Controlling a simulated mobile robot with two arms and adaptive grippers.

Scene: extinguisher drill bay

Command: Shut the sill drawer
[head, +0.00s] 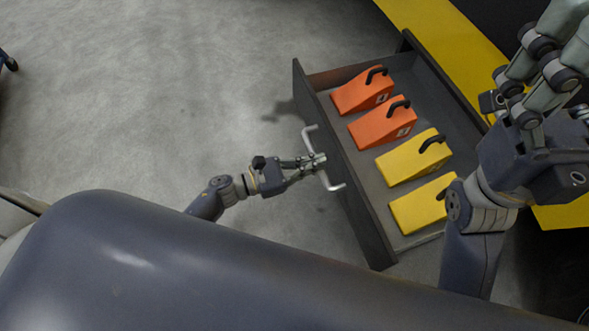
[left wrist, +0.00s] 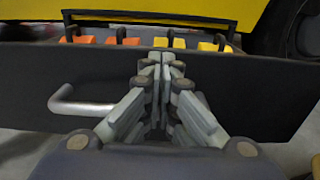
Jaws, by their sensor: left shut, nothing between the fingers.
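The sill drawer (head: 376,222) is dark grey and stands pulled out from under a yellow sill (head: 447,42) in the head view. Its front panel (left wrist: 245,93) fills the middle of the left wrist view. A pale bar handle (head: 309,138) is on the front and also shows in the left wrist view (left wrist: 72,105). My left gripper (head: 320,160) is shut and empty, with its fingertips at the middle of the handle; whether they touch the panel I cannot tell. My right gripper (head: 527,85) is at the right, above the drawer's far side; its jaw state is unclear.
Two orange wedge chocks (head: 362,92) (head: 380,126) and two yellow ones (head: 410,162) (head: 415,208), all with black handles, lie in the drawer. Grey floor (head: 180,90) is clear in front of the drawer. A dark wheeled thing (head: 8,61) shows at the far left edge.

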